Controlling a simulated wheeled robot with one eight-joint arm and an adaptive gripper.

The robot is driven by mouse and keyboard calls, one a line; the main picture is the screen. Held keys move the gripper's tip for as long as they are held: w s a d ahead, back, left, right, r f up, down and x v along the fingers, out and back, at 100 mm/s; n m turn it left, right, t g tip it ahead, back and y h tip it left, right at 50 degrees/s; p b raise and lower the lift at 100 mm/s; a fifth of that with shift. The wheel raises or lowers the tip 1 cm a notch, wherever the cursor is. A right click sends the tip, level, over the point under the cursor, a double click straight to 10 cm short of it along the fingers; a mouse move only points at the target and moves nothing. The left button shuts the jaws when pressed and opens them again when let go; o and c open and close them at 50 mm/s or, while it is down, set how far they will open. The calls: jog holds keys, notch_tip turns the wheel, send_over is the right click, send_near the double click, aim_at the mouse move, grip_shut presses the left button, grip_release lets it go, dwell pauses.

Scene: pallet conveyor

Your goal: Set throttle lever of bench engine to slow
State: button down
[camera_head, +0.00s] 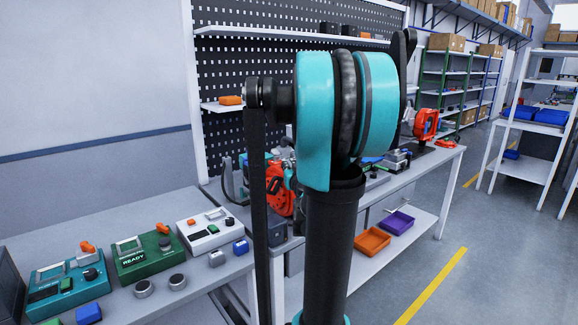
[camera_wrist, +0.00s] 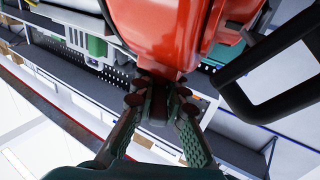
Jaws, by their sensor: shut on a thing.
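The bench engine (camera_head: 280,192) shows as a red-orange body on the far workbench in the head view, partly hidden behind my arm. In the wrist view the engine's red housing (camera_wrist: 165,30) fills the top middle. My gripper (camera_wrist: 158,98) is right at the lower edge of this housing, with its two fingers closed in on a small dark part. This part looks like the throttle lever, but the fingers hide most of it, and its setting cannot be read. In the head view my arm hides the gripper's fingers.
A thick black bar (camera_wrist: 270,75) curves close to the right of my gripper. A nearer bench holds a teal control box (camera_head: 67,283), a green box (camera_head: 150,257) and a white box (camera_head: 208,228). Orange (camera_head: 373,241) and purple (camera_head: 398,223) bins sit on the lower shelf. The floor at right is clear.

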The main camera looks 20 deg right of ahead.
jog(key=c, duration=1.5)
grip_release()
jog(key=shift+c, duration=0.2)
jog(key=s+a, duration=0.1)
jog(key=s, duration=1)
jog(key=shift+s+a, duration=0.4)
